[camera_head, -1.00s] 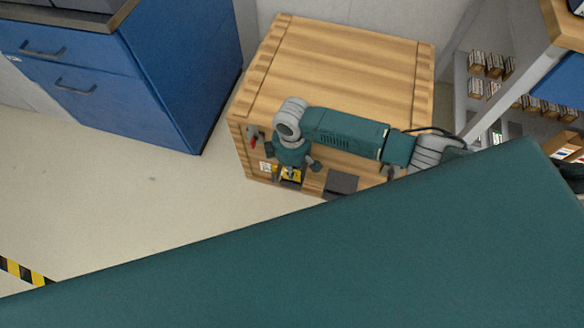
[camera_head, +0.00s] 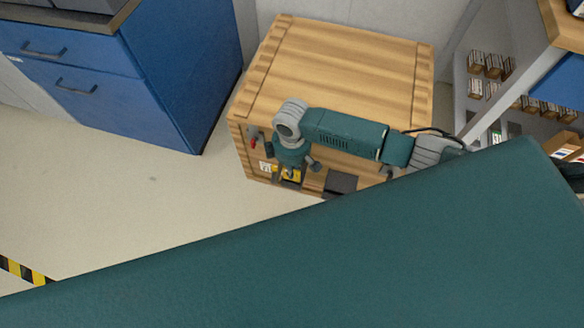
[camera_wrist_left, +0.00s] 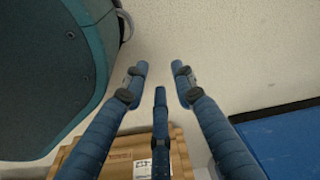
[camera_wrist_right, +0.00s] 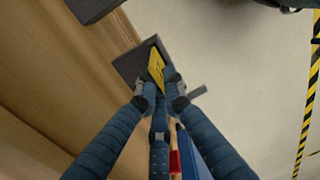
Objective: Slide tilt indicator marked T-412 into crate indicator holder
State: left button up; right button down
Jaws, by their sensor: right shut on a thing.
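The wooden crate (camera_head: 345,60) stands against the wall in the head view. My right gripper (camera_wrist_right: 163,88) is shut on the yellow tilt indicator (camera_wrist_right: 155,67) at the crate's front face. The indicator lies against the dark indicator holder (camera_wrist_right: 128,66); I cannot tell how deep it sits in it. The T-412 marking is not readable. In the head view the yellow indicator (camera_head: 292,173) shows just below my right gripper (camera_head: 287,174), partly hidden by it. My left gripper (camera_wrist_left: 159,80) is open and empty, with the crate (camera_wrist_left: 122,152) below in its view.
A second dark plate (camera_head: 341,182) is on the crate front, right of the gripper. A blue drawer cabinet (camera_head: 130,75) stands left of the crate. Shelves with small boxes (camera_head: 490,65) are at right. The floor (camera_head: 120,190) in front is clear.

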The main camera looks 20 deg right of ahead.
pick_arm(q)
jog(key=shift+f, duration=0.2)
jog(key=shift+s+f, duration=0.25)
jog(key=shift+s, duration=0.05)
jog(key=shift+w+r, duration=0.1)
jog(key=shift+w, duration=0.1)
jog(key=shift+w+r, duration=0.5)
jog(key=shift+w, duration=0.1)
jog(key=shift+d+r, duration=0.1)
jog(key=shift+r, duration=0.15)
jog(key=shift+w+r, duration=0.1)
